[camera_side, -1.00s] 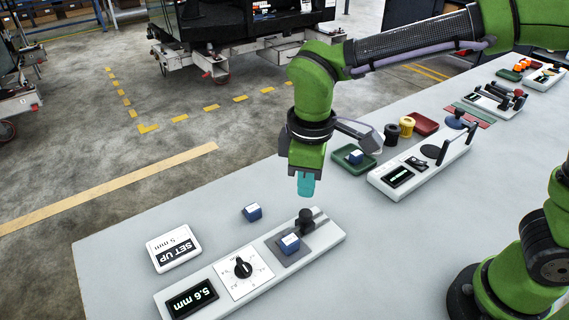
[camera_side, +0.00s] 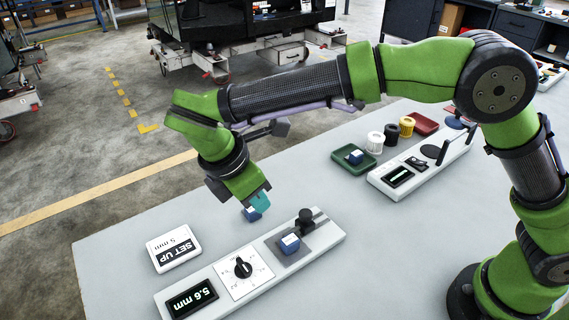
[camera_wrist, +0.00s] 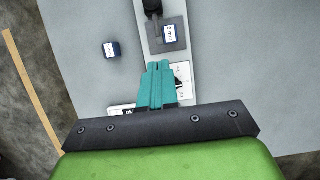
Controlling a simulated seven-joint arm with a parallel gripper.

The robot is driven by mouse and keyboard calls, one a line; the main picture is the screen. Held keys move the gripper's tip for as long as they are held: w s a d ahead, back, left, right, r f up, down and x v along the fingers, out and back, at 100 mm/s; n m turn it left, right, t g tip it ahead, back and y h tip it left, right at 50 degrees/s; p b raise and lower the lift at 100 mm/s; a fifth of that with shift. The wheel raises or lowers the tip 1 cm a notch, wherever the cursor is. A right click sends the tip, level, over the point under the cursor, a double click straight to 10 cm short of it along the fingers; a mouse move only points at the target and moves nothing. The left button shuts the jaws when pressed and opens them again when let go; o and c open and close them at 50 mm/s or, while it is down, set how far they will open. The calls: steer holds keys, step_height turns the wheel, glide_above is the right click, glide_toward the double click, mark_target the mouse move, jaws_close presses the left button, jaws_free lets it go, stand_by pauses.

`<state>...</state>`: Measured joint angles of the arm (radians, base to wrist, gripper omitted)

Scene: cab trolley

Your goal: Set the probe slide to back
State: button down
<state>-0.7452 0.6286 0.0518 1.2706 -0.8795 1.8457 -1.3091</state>
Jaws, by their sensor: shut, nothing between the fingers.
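The measuring unit (camera_side: 224,272) is a long pale bar with a display reading 5.6 mm (camera_side: 192,298), a dial (camera_side: 243,268) and a grey plate. A blue block with a white label (camera_side: 290,243) sits on the plate. The probe slide's black knob (camera_side: 306,217) stands beside that block, at the far end of the bar. It shows at the top edge of the wrist view (camera_wrist: 152,6). My gripper (camera_side: 262,202), with teal fingers, is shut and empty, above the table and left of the knob. In the wrist view its fingertips (camera_wrist: 158,66) overlap the bar near the dial.
A second blue block (camera_wrist: 112,49) lies loose on the table, partly hidden by my gripper in the side view. A SET UP 5 mm sign (camera_side: 174,249) lies to the left. A green tray (camera_side: 354,158), spools and another unit (camera_side: 419,167) stand farther back. The table front is clear.

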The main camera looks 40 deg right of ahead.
glide_toward(301, 226)
steer(key=a+f, duration=0.2)
steer(key=f, duration=0.1)
steer(key=shift+a+f, duration=0.3)
steer(key=shift+f, duration=0.05)
steer(key=shift+d+f, duration=0.15)
steer(key=shift+d, duration=1.85)
steer(key=shift+d, duration=2.6)
steer(key=shift+a, duration=0.1)
